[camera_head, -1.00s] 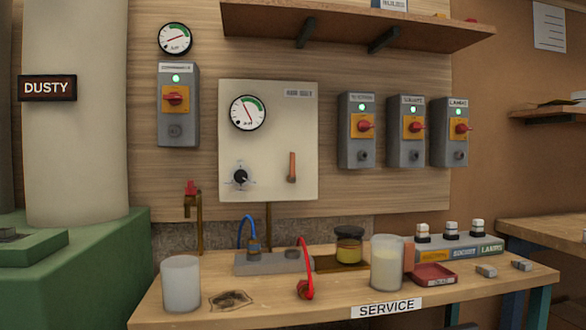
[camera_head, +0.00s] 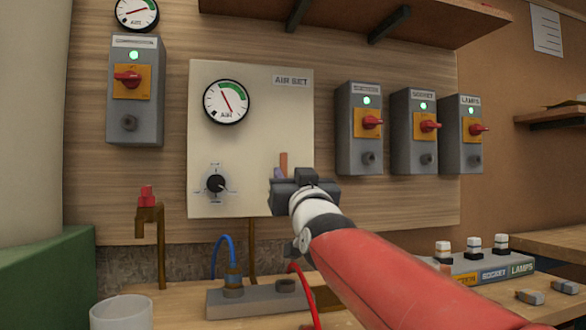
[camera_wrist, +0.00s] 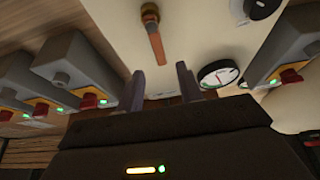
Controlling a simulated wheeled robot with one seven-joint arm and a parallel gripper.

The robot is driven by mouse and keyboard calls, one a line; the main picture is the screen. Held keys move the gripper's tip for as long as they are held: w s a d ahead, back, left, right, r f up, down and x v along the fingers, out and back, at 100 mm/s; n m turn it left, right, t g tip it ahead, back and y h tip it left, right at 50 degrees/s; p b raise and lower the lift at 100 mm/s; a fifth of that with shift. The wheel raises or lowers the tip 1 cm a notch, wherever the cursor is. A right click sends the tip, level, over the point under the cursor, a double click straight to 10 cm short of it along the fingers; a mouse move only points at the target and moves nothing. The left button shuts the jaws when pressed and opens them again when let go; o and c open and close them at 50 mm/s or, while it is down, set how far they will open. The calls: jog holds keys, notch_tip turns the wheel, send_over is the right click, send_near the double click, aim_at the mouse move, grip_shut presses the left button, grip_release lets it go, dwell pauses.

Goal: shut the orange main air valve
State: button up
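The orange main air valve handle (camera_head: 283,163) is on the right of the cream AIR SET panel (camera_head: 240,140). It stands nearly upright, its lower part hidden behind my gripper in the head view. In the wrist view the whole orange handle (camera_wrist: 155,42) shows, from its round pivot to its free end. My gripper (camera_wrist: 160,75) is open, its two fingers apart and pointing at the panel. The handle's free end lies in line with the gap between the fingertips. No contact shows, and I cannot tell the exact distance.
The air gauge (camera_head: 227,102) and a black regulator knob (camera_head: 215,184) sit left of the handle. Grey switch boxes with red knobs flank the panel, one left (camera_head: 136,90) and several right (camera_head: 359,128). Below is a bench with a blue hose (camera_head: 223,250) and red hose (camera_head: 300,285).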

aim_at(284, 164)
jog(key=p+x, duration=0.1)
jog(key=x, duration=0.5)
jog(key=shift+w+a+p, duration=0.1)
jog(key=shift+w+p, duration=0.05)
jog(key=shift+p, duration=0.2)
jog(key=shift+c, duration=0.2)
grip_shut()
